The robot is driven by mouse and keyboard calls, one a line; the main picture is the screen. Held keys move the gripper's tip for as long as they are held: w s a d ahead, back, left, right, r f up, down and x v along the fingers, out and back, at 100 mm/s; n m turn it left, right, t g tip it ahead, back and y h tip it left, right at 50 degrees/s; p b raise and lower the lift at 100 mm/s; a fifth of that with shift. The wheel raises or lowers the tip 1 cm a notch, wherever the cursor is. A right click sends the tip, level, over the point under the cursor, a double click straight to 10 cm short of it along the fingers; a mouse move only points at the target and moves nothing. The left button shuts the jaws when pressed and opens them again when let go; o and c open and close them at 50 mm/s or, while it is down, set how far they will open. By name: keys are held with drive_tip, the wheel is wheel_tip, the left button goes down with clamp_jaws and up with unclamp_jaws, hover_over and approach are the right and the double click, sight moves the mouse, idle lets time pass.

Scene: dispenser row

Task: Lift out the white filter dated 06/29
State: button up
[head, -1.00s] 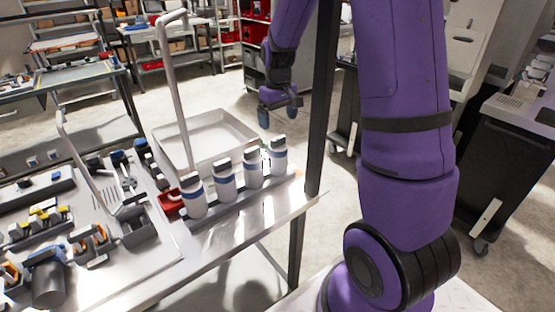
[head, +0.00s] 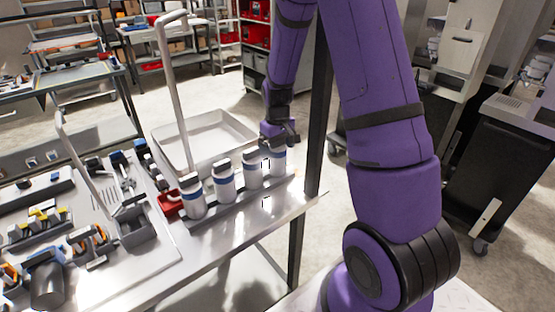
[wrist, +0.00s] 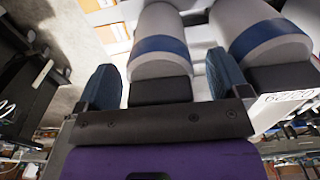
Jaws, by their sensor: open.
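Several white filters with blue bands and dark caps stand upright in a row along the table's right edge in the head view. The rightmost white filter (head: 277,160) has my gripper (head: 279,138) at its top. In the wrist view my gripper (wrist: 164,82) is open, its two blue fingertips on either side of this filter (wrist: 160,25) and its dark cap. I cannot tell whether they touch it. The neighbouring filter (wrist: 262,32) stands close beside the right finger. A printed date label (wrist: 287,97) shows near that neighbour, too unclear to read surely.
A white tray (head: 205,117) with a tall handle lies behind the row. A red part (head: 169,202) sits left of the row. A dark table post (head: 318,110) rises close right of my gripper. Clamps and tools crowd the table's left side.

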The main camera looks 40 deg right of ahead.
drive_tip(key=shift+c, duration=0.4)
drive_tip(key=c, duration=1.1)
drive_tip(key=shift+r, duration=0.2)
wheel_tip(320, 180, up, 18)
drive_tip(key=shift+f, duration=0.15)
